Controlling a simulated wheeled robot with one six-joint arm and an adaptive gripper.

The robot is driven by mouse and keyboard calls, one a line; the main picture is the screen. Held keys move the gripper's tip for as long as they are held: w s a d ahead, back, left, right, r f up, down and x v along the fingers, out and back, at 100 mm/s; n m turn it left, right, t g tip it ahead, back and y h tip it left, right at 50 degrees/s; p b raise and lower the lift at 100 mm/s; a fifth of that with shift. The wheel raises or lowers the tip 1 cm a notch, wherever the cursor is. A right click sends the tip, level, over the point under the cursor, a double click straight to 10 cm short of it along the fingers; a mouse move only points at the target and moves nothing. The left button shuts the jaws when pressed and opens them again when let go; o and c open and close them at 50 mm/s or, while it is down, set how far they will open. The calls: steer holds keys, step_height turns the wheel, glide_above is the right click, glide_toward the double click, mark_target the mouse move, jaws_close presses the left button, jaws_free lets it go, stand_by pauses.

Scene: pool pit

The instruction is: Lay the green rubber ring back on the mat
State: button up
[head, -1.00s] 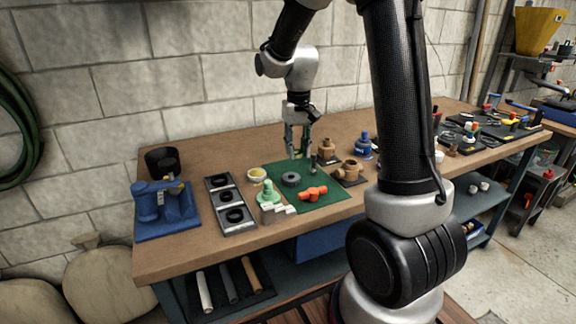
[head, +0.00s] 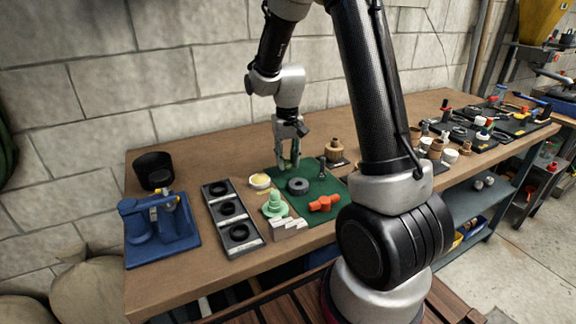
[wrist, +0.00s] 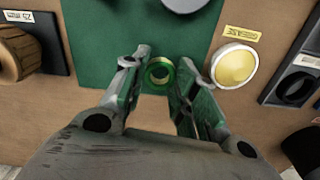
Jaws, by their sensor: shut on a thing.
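The green rubber ring (wrist: 159,72) shows between my fingertips in the wrist view, with a yellowish inner face. My gripper (wrist: 157,76) is shut on it. In the head view my gripper (head: 289,166) points down at the back left part of the green mat (head: 330,188); the ring is too small to make out there. In the wrist view the ring overlaps the mat (wrist: 95,45) close to its edge. I cannot tell whether the ring touches the mat or hangs above it.
A yellow-filled dish (head: 260,181) stands just left, also in the wrist view (wrist: 235,66). A tray of black rings (head: 241,234) lies further left.

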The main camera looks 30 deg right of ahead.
steer(key=shift+f, duration=1.2)
steer(key=shift+f, duration=0.15)
steer(key=o, duration=0.9)
step_height(320, 180, up, 12)
steer(key=s+r+t, duration=0.2)
steer(key=s+r, duration=0.8)
steer(key=s, duration=0.7)
steer(key=s+n+t, duration=0.1)
steer(key=s, duration=0.3)
steer(key=s+r+t, duration=0.1)
steer(key=s, duration=0.3)
steer(key=shift+d+n, duration=0.3)
steer(key=shift+n, duration=0.1)
